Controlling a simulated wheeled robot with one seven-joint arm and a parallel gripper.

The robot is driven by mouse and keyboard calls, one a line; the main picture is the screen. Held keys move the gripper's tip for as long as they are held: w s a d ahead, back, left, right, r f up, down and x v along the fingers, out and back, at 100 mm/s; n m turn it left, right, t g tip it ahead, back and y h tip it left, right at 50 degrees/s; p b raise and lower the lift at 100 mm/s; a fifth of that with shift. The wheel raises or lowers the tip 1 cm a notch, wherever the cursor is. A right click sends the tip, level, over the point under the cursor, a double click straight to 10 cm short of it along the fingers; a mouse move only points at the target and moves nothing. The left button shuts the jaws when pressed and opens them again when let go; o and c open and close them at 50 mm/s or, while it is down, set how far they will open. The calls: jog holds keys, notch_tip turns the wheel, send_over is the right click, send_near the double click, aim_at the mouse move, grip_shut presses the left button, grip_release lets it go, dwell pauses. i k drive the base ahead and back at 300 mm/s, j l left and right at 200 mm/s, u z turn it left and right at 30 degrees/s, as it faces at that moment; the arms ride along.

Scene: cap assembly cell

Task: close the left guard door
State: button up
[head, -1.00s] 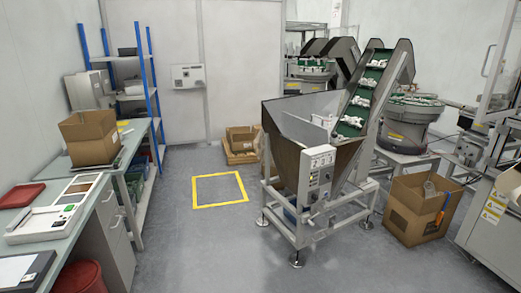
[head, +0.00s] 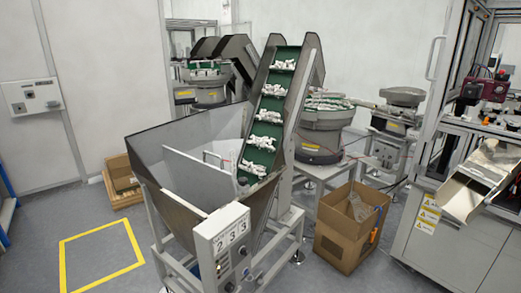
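The assembly machine (head: 428,222) stands at the right edge of the head view, with an aluminium-framed guard above a pale cabinet. A narrow upright frame with a pale bar handle (head: 433,58) is at the guard's left side. It looks like the left guard door seen nearly edge-on, but I cannot tell its exact angle. The machine's inside shows to the right of it. My gripper is not in view.
A hopper (head: 185,150) with a green inclined conveyor (head: 268,115) stands mid-view. An open cardboard box (head: 345,235) is on the floor between hopper and machine. A metal chute (head: 465,195) juts from the machine. Yellow floor tape (head: 100,262) marks clear floor at left.

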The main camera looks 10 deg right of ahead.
aim_at(454, 37)
jog(key=i+j+z, duration=0.25)
jog(key=i+z, duration=0.15)
jog(key=i+j+z, duration=0.65)
jog(key=z, duration=0.2)
jog(key=i+j+z, duration=0.2)
jog(key=j+z, duration=0.25)
jog(key=j, duration=0.2)
